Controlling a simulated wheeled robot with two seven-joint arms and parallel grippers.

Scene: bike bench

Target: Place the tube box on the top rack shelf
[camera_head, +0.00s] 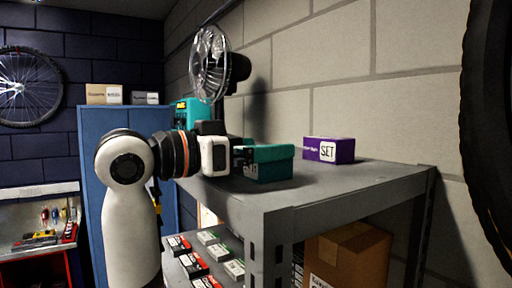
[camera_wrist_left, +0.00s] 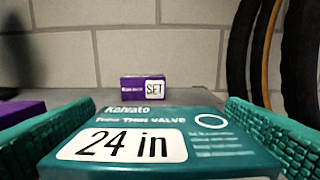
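The tube box (camera_wrist_left: 130,147) is teal with a white "24 in" label and fills the lower middle of the left wrist view. My left gripper (camera_wrist_left: 160,112) has its green textured fingers along both sides of the box and appears shut on it. In the head view, my left arm reaches in from the left and the teal box (camera_head: 270,164) is at its gripper, over the top rack shelf (camera_head: 345,180). I cannot tell whether its underside touches the shelf. My right gripper is not in view.
A purple "SET" box (camera_head: 328,150) stands farther back on the shelf. A black fan (camera_head: 212,66) and another teal box (camera_head: 183,114) are behind my arm. A cardboard box (camera_head: 350,256) and several small boxes (camera_head: 192,264) are below. The shelf's right front is clear.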

